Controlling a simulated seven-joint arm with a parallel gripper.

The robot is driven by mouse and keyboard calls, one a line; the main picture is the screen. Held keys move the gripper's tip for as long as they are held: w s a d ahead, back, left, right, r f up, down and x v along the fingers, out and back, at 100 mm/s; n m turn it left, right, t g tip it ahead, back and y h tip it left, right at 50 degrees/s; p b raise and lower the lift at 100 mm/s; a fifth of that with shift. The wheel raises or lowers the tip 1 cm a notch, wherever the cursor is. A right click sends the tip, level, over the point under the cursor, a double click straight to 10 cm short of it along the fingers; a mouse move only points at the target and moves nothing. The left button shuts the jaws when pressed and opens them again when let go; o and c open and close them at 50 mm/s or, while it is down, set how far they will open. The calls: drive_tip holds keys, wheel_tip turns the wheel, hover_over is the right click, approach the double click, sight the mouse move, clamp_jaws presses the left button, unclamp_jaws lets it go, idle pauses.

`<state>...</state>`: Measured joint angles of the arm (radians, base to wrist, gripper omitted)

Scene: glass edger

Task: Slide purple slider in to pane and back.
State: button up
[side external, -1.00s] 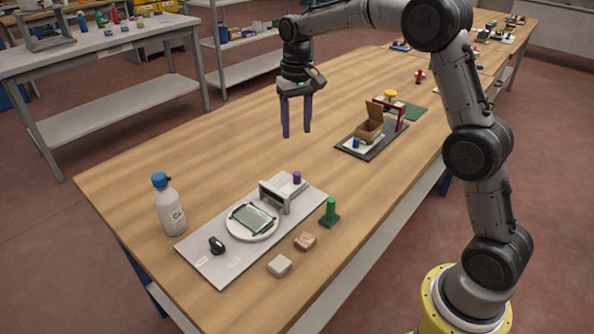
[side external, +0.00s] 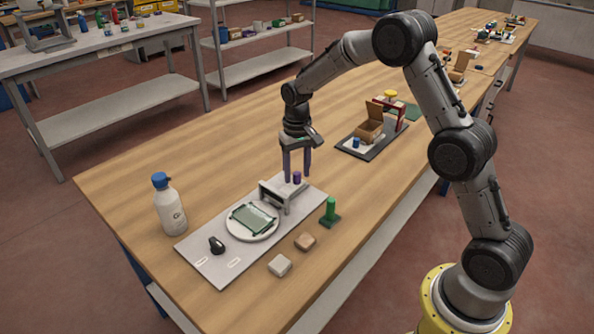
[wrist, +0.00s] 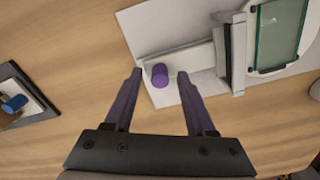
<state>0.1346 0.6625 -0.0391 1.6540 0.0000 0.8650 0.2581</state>
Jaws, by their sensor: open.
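The purple slider (side external: 297,177) is a small upright cylinder at the far end of the grey edger housing (side external: 275,198). It also shows in the wrist view (wrist: 160,75), between the fingers. The glass pane (side external: 252,218) lies on a round white plate (side external: 232,236) on the near side of the housing, and shows at upper right in the wrist view (wrist: 280,32). My gripper (side external: 296,178) points down at the slider, with its purple fingers (wrist: 155,74) apart, one on each side of it. No contact with the slider shows in the wrist view.
A black knob (side external: 217,245) sits on the light base board (side external: 222,272). A green post (side external: 330,211), two small blocks (side external: 279,265) and a white bottle (side external: 171,207) stand near the board. A dark tray with a brown box (side external: 369,131) lies farther back.

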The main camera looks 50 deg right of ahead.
clamp_jaws()
idle(0.3)
idle(1.2)
